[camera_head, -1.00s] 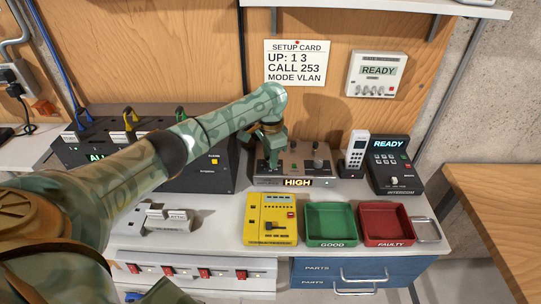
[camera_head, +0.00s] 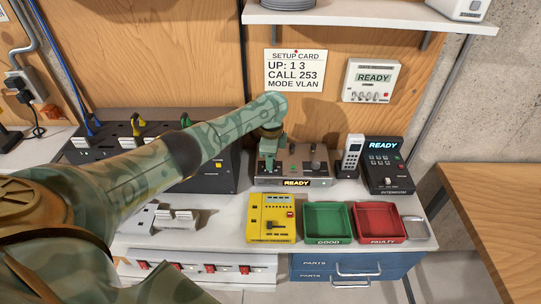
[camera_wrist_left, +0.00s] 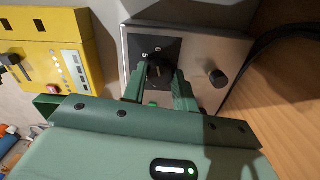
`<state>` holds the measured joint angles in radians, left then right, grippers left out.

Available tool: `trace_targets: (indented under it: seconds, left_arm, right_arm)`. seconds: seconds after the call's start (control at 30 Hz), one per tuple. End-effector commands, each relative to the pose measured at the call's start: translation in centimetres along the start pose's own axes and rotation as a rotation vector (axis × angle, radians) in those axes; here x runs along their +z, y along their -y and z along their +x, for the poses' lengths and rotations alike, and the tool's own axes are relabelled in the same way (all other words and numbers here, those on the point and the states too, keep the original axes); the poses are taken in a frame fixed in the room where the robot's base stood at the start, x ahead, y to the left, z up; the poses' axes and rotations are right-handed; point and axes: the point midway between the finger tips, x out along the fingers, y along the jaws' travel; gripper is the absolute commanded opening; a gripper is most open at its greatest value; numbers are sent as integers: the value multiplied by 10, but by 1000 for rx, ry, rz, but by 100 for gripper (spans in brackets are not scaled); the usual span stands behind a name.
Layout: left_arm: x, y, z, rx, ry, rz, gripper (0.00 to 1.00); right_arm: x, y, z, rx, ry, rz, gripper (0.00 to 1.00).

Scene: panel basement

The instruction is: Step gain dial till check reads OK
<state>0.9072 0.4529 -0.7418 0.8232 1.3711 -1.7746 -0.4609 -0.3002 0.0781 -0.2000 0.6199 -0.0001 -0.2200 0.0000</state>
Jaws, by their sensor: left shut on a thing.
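The grey metal box with the dial (camera_head: 325,178) stands at the back middle of the bench. Its front display (camera_head: 296,183) reads READY. My left gripper (camera_head: 268,166) reaches down onto the left part of its top. In the left wrist view the fingers (camera_wrist_left: 160,82) are shut on a black dial knob (camera_wrist_left: 155,70) over a dark scale plate (camera_wrist_left: 142,45). A few scale marks show there; the rest are hidden by the fingers. My right gripper is out of view.
A yellow tester (camera_head: 270,218), green GOOD tray (camera_head: 328,239) and red FAULTY tray (camera_head: 381,239) line the bench front. A handset (camera_head: 350,155) and black intercom (camera_head: 384,165) stand right of the box. A setup card (camera_head: 295,70) and a READY wall meter (camera_head: 372,80) hang behind.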

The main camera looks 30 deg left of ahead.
Motion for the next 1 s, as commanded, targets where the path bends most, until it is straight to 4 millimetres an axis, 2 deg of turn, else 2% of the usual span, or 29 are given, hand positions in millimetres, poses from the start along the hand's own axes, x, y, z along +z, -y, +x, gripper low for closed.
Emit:
trace_targets:
  seconds: [0.23,0.7,0.73,0.77,0.8,1.0]
  left_arm:
    - [0,1,-1,-2,-1,67,6]
    - [0,1,-1,-2,-1,78,6]
    - [0,1,-1,-2,-1,78,37]
    - [0,1,-1,-2,-1,78,45]
    - [0,1,-1,-2,-1,78,50]
    - [0,0,0,-1,-1,78,50]
  right_arm:
    - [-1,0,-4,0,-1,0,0]
    - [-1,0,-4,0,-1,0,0]
    - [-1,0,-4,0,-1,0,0]
    - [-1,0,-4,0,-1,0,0]
    - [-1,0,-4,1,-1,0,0]
    - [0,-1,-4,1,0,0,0]
